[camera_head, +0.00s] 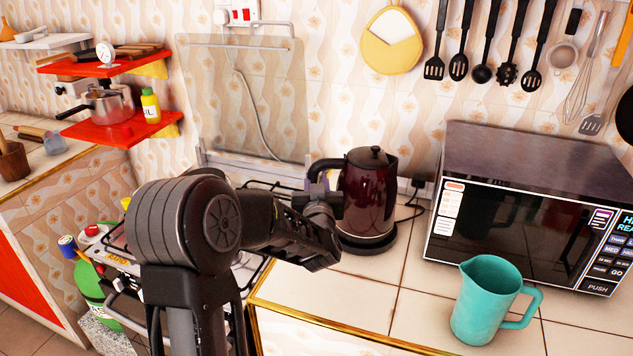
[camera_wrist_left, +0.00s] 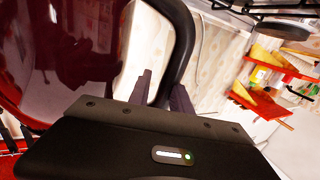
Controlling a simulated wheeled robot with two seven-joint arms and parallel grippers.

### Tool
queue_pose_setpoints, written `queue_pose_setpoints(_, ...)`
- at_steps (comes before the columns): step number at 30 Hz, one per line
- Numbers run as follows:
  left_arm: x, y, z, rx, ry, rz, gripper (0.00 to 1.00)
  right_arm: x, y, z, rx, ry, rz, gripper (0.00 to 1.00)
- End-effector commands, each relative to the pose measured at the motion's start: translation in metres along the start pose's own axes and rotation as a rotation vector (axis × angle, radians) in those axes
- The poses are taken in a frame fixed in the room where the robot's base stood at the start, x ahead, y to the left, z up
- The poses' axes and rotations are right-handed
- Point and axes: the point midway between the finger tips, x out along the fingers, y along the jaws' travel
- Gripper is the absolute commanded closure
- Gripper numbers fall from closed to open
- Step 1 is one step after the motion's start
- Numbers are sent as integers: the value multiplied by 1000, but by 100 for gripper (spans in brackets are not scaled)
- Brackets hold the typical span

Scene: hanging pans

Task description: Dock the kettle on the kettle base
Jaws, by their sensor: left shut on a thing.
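The dark red kettle (camera_head: 369,197) stands upright on the counter beside the microwave, with a black lid and a black handle (camera_head: 318,167) on its left. The black kettle base (camera_head: 384,243) is directly under it; I cannot tell whether the kettle is fully seated or slightly above. My left gripper (camera_head: 314,186) is shut on the kettle's handle; its fingertips are partly hidden by the arm. In the left wrist view the fingers (camera_wrist_left: 160,95) are around the black handle (camera_wrist_left: 184,45), with the glossy kettle body (camera_wrist_left: 65,50) at left. My right gripper is not in view.
A teal jug (camera_head: 482,300) stands at the front right, before the microwave (camera_head: 520,215). A black cord (camera_head: 413,203) runs behind the kettle. The stove (camera_head: 250,270) is at left, behind my arm. Tiled counter (camera_head: 365,290) in front of the kettle is clear.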

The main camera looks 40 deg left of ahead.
Motion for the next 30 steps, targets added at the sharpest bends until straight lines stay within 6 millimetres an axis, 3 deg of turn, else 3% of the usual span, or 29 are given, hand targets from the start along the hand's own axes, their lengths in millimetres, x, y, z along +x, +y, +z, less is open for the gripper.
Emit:
queue_pose_setpoints(18,1,0,7,-5,9,-1,100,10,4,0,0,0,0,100)
queue_pose_setpoints(19,1,0,6,-5,9,-1,73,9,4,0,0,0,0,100)
queue_pose_setpoints(21,1,0,7,-4,7,0,67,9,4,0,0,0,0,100)
queue_pose_setpoints(30,-1,0,13,3,-5,1,66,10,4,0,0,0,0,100)
